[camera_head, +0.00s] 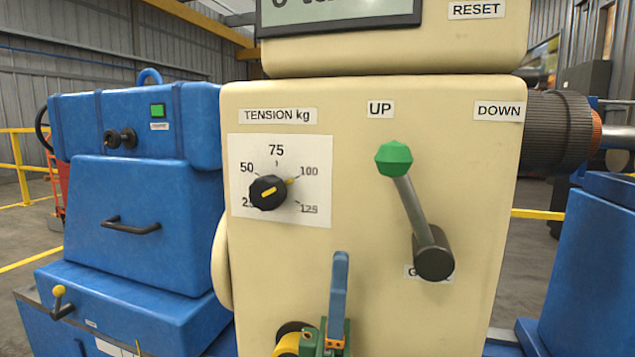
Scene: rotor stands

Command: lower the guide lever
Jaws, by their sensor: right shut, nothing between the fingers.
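The guide lever (408,203) is on the front of the cream console. Its green knob (394,158) is at the upper left end, just below the UP label (380,109). The grey shaft slants down to the right to a black hub (434,258), which partly covers a label. My right gripper (340,264) comes up from the bottom edge, with a blue finger part pointing up. It is shut and empty, below and left of the lever, and apart from it. My left gripper is not in view.
The cream console (350,230) carries a tension dial (268,192) on the left and a DOWN label (498,111) at the upper right. A display (340,15) is above. Blue machine housings (140,210) stand to the left. Another blue housing (600,265) stands to the right.

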